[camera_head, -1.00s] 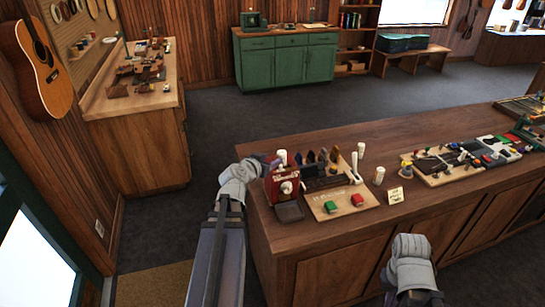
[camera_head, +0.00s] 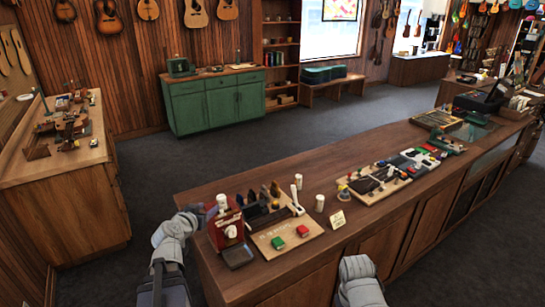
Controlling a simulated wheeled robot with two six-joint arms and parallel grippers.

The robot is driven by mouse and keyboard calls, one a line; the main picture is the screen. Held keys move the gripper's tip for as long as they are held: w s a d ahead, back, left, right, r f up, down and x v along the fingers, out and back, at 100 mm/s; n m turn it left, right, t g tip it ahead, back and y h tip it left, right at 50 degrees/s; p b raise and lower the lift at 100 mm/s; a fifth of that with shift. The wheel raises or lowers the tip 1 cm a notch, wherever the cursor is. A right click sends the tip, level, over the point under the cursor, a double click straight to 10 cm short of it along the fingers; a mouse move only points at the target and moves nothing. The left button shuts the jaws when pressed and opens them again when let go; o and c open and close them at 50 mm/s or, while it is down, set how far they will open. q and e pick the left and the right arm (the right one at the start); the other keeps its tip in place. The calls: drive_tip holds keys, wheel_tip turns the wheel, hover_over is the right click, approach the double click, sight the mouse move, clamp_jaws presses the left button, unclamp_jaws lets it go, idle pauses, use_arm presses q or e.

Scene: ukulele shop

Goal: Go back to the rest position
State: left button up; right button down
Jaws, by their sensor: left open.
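My left arm comes in at the lower left. Its gripper (camera_head: 196,211) is open beside the red machine (camera_head: 224,226) at the counter's near left end. The small gripper partly overlaps the machine's edge, and I cannot tell whether they touch. I see nothing held in it. My right arm shows only as a grey link at the bottom centre, in front of the counter. Its gripper is out of sight.
The wooden counter (camera_head: 340,160) runs from lower left to upper right. It bears a board (camera_head: 285,236) with red and green blocks, a white cup (camera_head: 319,203) and a small sign (camera_head: 338,219). A workbench (camera_head: 65,180) stands left. Dark floor between them is clear.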

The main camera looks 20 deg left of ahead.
use_arm(q)
drive_tip(key=d+f+m+g+h+b, duration=0.1)
drive_tip(key=d+f+g+h, duration=0.1)
drive_tip(key=d+f, duration=0.35)
drive_tip(key=s+d+f+m+g+h+b, duration=0.1)
drive_tip(key=d+f+m+g+b, duration=0.15)
drive_tip(key=d, duration=0.65)
drive_tip(key=d+f+g+h, duration=0.2)
drive_tip(key=d+f, duration=0.2)
drive_tip(key=d, duration=0.4)
drive_tip(key=s+d+f+g+y+b, duration=0.2)
drive_tip(key=s+d+f, duration=0.3)
drive_tip(key=s, duration=0.3)
drive_tip(key=s+d+f+m+g+y+b, duration=0.1)
drive_tip(key=s+d+f+g+y+b, duration=0.2)
drive_tip(key=s+d, duration=0.4)
drive_tip(key=shift+s+d+f+g, duration=0.4)
drive_tip(key=shift+d+f+g, duration=0.45)
drive_tip(key=shift+g, duration=0.3)
